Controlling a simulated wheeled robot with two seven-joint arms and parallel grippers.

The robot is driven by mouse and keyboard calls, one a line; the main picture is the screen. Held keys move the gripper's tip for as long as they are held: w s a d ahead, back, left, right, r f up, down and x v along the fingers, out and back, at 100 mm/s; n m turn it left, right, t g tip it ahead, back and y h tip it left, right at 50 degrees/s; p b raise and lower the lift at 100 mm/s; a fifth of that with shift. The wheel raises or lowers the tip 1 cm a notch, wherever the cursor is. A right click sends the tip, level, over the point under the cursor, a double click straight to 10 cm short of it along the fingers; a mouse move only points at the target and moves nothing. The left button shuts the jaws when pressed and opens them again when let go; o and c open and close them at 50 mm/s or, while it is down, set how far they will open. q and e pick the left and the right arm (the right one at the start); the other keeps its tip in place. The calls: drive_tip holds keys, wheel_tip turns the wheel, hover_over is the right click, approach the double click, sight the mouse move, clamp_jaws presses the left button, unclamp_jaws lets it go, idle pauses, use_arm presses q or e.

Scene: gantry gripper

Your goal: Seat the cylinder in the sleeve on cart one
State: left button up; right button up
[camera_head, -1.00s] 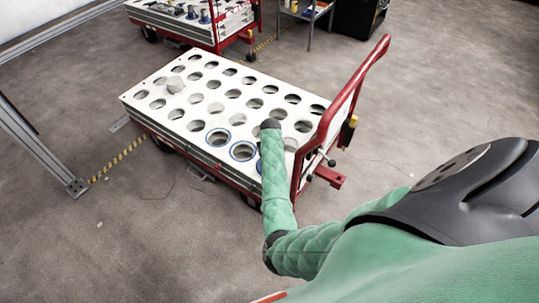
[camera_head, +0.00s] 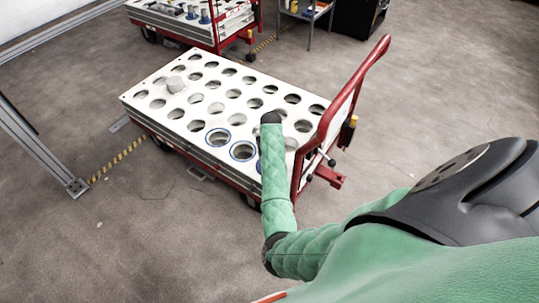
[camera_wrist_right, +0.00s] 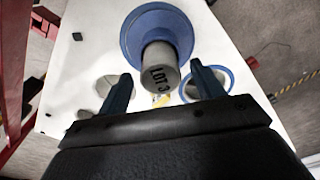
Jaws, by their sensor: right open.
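A grey cylinder marked "LOT 3" (camera_wrist_right: 158,68) stands out from a blue-rimmed sleeve (camera_wrist_right: 133,36) in the right wrist view. How deep it sits is hidden. My right gripper (camera_wrist_right: 163,80) is open, with its two dark fingers apart on either side of the cylinder's near end; I see no contact. In the head view the white-topped cart (camera_head: 150,118) has blue-ringed holes along its near edge, and my green right forearm covers part of that edge. The cylinder and right gripper are hidden there. My left gripper is out of view.
Another blue-ringed hole (camera_wrist_right: 192,88) lies beside the cylinder. The red handle (camera_head: 352,88) rises at the cart's right end. A second cart (camera_head: 215,35) and a shelf (camera_head: 308,12) stand behind. Floor is open at left.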

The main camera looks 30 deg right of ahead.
drive_tip(key=r, duration=0.8)
drive_tip(key=shift+s+r+b, duration=0.2)
drive_tip(key=shift+s+b, duration=0.1)
drive_tip(key=s+a+r+n, duration=0.1)
drive_tip(key=s+a+r, duration=0.1)
drive_tip(key=s+a, duration=0.7)
drive_tip(key=s+a+r+n+y, duration=0.1)
drive_tip(key=s+a+r+n, duration=0.1)
drive_tip(key=s+a, duration=0.8)
drive_tip(key=s+a+r+n+t, duration=0.1)
drive_tip(key=s+a, duration=0.9)
drive_tip(key=s, duration=1.1)
drive_tip(key=shift+s+r+n+y, duration=0.2)
drive_tip(key=shift+r+n+y, duration=0.15)
drive_tip(key=shift+r, duration=0.4)
